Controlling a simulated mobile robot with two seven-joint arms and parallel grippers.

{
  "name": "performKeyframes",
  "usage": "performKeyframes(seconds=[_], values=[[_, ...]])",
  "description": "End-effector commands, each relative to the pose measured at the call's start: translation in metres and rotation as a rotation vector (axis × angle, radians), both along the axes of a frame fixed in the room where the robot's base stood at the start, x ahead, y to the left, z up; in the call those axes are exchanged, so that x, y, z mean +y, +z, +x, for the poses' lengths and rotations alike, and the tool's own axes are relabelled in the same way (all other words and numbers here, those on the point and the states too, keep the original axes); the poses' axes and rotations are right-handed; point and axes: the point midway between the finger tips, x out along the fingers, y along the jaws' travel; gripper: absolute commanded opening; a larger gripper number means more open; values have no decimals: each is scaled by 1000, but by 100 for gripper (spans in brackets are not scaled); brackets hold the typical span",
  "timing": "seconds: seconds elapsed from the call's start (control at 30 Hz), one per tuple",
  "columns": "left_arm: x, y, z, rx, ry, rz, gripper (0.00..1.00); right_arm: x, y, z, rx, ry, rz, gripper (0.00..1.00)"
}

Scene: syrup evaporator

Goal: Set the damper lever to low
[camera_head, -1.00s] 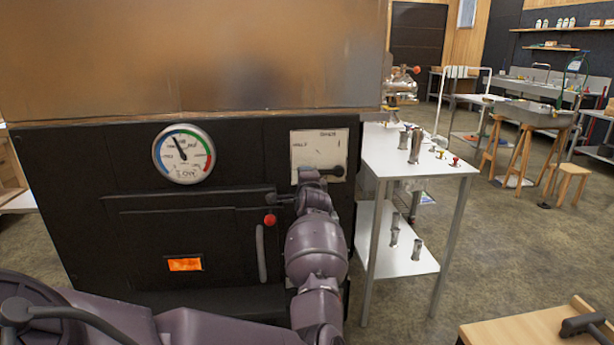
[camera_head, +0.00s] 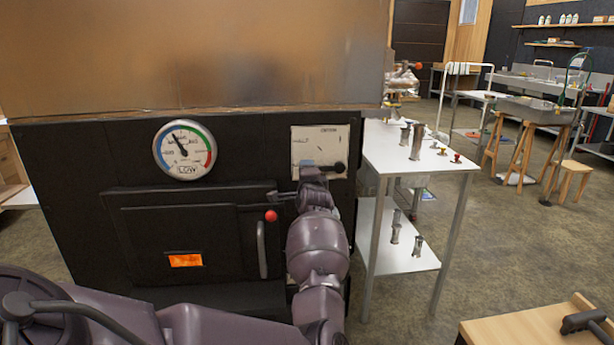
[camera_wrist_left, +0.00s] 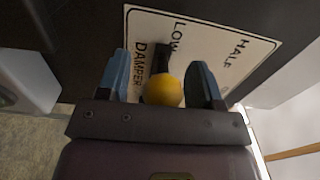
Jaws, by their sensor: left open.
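The white damper plate (camera_head: 319,148) is on the black front of the evaporator, right of the round gauge. It also shows in the left wrist view (camera_wrist_left: 205,35), with the words LOW, HALF and DAMPER. The black damper lever (camera_wrist_left: 162,60) lies across the plate beside the word LOW and ends in a yellow knob (camera_wrist_left: 163,91). My left gripper (camera_wrist_left: 160,80) is open, with one blue finger on each side of the knob and gaps visible. In the head view my left gripper (camera_head: 312,174) is at the plate's lower edge and hides the knob. My right gripper is not in view.
A firebox door (camera_head: 185,235) with a red ball (camera_head: 271,215) and a vertical handle (camera_head: 262,250) is left of my forearm. A white metal table (camera_head: 425,165) with small metal parts stands close on the right. Open floor lies beyond it.

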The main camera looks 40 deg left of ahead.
Motion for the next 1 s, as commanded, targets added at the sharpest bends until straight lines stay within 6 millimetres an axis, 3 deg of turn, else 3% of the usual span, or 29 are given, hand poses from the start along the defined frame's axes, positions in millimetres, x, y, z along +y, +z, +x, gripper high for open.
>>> performKeyframes(seconds=[0.17, 0.7, 1.0], values=[[0, 15, 0, -5, 0, 1, 60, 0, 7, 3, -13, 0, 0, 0], [0, 122, -1, -11, 1, 2, 60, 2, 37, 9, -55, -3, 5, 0], [0, 175, -1, -6, 0, 1, 60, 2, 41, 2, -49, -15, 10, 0]])
